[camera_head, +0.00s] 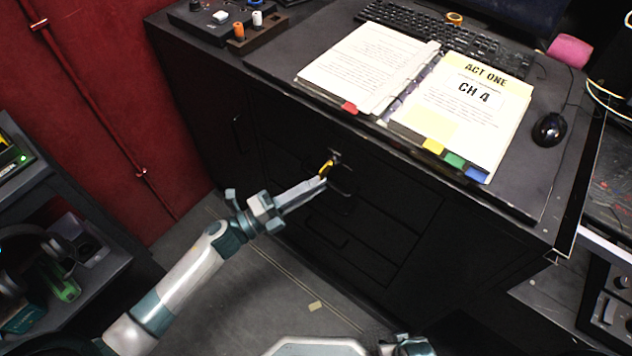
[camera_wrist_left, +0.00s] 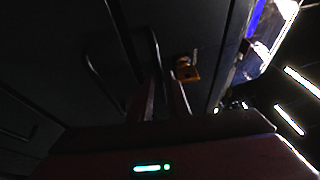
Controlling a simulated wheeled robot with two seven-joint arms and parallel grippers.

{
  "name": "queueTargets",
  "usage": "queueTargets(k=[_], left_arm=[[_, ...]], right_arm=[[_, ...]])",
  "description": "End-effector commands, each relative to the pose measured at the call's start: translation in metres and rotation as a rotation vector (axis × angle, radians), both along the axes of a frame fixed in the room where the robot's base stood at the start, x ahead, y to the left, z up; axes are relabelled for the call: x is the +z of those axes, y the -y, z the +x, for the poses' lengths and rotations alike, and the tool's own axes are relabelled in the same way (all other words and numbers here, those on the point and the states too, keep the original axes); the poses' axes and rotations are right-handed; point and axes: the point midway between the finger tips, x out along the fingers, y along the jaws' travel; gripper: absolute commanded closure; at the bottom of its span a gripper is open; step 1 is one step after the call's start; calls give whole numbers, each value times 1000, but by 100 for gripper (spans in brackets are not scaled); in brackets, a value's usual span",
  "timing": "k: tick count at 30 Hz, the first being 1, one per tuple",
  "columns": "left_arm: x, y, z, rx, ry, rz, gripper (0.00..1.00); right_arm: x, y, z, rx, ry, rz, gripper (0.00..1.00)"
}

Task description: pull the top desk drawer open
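The black desk (camera_head: 225,120) has a dark front with several drawers. The top drawer (camera_head: 385,190) is flush with the front, under the desktop edge. Its dark handle (camera_head: 342,181) is hard to make out; a dark handle (camera_wrist_left: 156,55) also shows in the left wrist view. My left gripper (camera_head: 322,182) reaches the drawer front at this handle. In the left wrist view its fingers (camera_wrist_left: 164,85) stand a little apart, with the handle end at their tips. I cannot tell whether they touch it. Part of my right arm shows at the bottom edge; its fingers are hidden.
A yellow tag (camera_head: 326,168) hangs by a lock just above the handle; it also shows in the left wrist view (camera_wrist_left: 187,72). An open binder (camera_head: 420,95), keyboard (camera_head: 440,30) and mouse (camera_head: 549,129) lie on the desk. A shelf (camera_head: 60,190) stands left.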

Motion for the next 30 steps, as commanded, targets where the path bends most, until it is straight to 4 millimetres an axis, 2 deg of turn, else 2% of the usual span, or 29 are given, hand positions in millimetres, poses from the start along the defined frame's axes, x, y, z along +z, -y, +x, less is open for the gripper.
queueTargets(k=[12,15,30], left_arm=[[1,6,3,0,0,0,84],[1,5,3,0,0,0,100],[1,5,3,0,-1,1,100]], right_arm=[[0,-1,2,1,10,2,69],[1,-1,2,1,10,2,69],[0,-1,2,1,9,1,69]])
